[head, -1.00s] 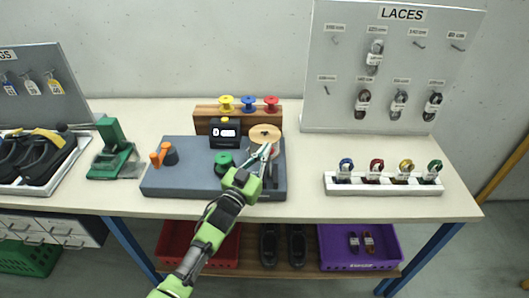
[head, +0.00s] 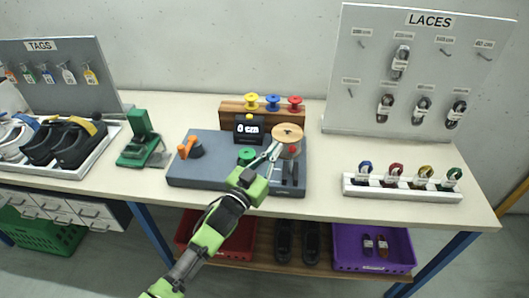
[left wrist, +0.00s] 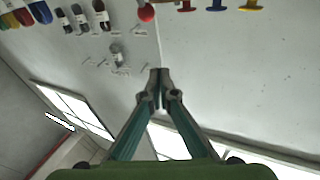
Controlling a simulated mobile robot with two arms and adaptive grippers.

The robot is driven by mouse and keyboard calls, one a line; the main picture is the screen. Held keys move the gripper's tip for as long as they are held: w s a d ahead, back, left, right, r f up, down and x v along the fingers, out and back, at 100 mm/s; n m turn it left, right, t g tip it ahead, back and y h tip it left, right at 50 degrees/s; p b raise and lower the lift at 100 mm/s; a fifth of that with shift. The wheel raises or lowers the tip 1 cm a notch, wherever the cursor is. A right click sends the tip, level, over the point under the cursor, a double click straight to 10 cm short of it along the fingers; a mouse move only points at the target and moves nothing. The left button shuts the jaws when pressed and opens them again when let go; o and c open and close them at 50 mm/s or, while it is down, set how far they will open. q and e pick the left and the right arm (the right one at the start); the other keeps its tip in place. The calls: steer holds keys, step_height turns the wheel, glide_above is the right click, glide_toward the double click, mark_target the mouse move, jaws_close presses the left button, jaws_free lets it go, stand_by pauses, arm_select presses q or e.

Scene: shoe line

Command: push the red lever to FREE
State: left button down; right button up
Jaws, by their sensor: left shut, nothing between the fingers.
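The red lever shows as a round red knob (head: 292,149) at the right end of the grey machine base (head: 215,178), just below a tan wooden disc. The knob also shows at the top of the left wrist view (left wrist: 146,12). Its shaft and any FREE mark are too small or hidden to read. My left gripper (head: 276,149) reaches over the base, with its fingertips just left of the knob in the head view. In the left wrist view its fingers (left wrist: 160,73) are shut and empty, apart from the knob in the picture. My right gripper is not in view.
A wooden rack (head: 235,107) with coloured spools stands behind. A white lace tray (head: 405,192) lies to the right.

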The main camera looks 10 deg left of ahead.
arm_select(q)
steer(key=s+r, duration=0.1)
steer(key=s+a+r, duration=0.1)
steer(key=s, duration=0.1)
steer(key=s+a+r, duration=0.1)
steer(key=shift+s+a, duration=0.15)
steer(key=shift+a, duration=0.05)
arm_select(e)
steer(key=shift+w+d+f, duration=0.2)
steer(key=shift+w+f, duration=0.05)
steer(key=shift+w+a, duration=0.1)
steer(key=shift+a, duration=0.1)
